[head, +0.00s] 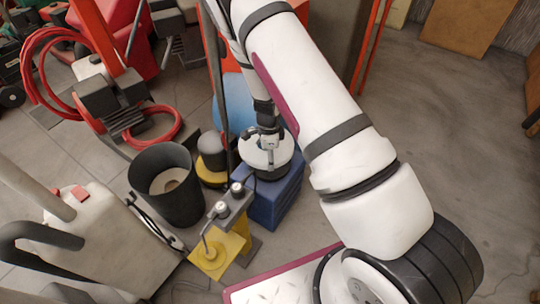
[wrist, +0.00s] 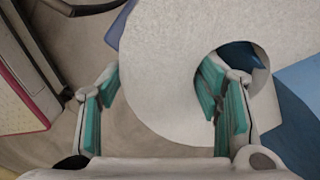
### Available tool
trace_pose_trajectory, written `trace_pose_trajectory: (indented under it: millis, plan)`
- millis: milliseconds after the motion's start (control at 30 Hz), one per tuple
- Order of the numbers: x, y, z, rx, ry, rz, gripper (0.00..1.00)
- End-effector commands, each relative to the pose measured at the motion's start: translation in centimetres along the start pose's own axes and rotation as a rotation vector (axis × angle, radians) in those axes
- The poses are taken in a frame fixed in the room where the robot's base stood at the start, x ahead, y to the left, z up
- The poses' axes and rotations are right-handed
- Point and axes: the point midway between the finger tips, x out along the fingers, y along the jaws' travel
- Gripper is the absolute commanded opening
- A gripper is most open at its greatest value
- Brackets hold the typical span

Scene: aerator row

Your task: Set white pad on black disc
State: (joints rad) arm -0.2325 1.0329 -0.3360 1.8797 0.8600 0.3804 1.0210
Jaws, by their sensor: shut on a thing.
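The white pad (head: 262,157) is a thick pale disc over the blue box in the head view. In the wrist view the white pad (wrist: 165,85) fills the top and middle, with a round hole on its right. My gripper (head: 268,139) is on it from above. In the wrist view my gripper (wrist: 165,98) has green finger pads, one pair at the pad's left outer edge and one in the hole, shut across the pad's body. A dark band (head: 272,175) shows under the pad and may be the black disc; whether they touch I cannot tell.
A blue box (head: 283,203) stands below the pad. A grey post with knobs (head: 234,200) and a yellow base (head: 212,256) stand in front. A black bucket (head: 160,205) and a grey-domed piece (head: 211,150) are left. Open floor (head: 450,120) lies right of my arm.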

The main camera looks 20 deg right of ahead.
Motion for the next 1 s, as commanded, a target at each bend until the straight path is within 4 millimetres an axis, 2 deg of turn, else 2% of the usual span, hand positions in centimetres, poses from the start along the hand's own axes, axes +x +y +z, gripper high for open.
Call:
trace_pose_trajectory:
  millis: [167,367,800,1000]
  plan:
    - [1.4,0.0,-0.4,0.076,-0.001,0.0,0.31]
    - [2.3,0.0,-0.4,0.077,-0.001,0.0,0.31]
    - [6.4,-0.1,-0.4,0.074,-0.001,-0.001,0.31]
    - [7.0,0.0,-0.4,0.074,-0.001,-0.001,0.31]
